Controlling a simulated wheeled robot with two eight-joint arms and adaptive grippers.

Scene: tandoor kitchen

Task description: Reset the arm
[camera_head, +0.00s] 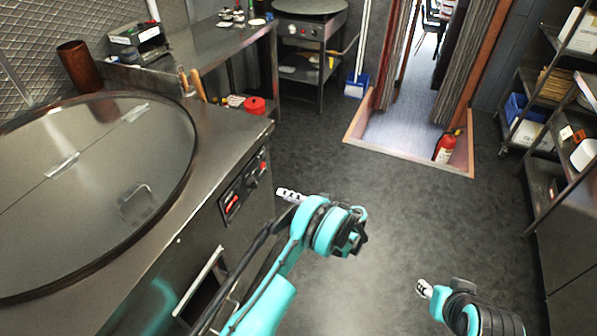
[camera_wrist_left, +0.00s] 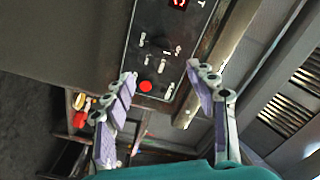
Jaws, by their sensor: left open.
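My left arm is teal and reaches in from the bottom of the head view. Its gripper (camera_head: 290,195) is beside the front of the steel counter, near the control panel (camera_head: 245,185). In the left wrist view the two fingers of this gripper (camera_wrist_left: 163,87) are spread apart with nothing between them. Behind them the control panel (camera_wrist_left: 150,50) shows a red button and a red display. My right gripper (camera_head: 424,289) is low at the right, over the floor. Its fingers are too small and overlapped to tell open from shut.
A steel counter (camera_head: 225,150) with a large round lid (camera_head: 95,185) fills the left. Shelves (camera_head: 545,190) stand at the right. A fire extinguisher (camera_head: 444,148) is by the doorway. The middle floor (camera_head: 335,185) is clear.

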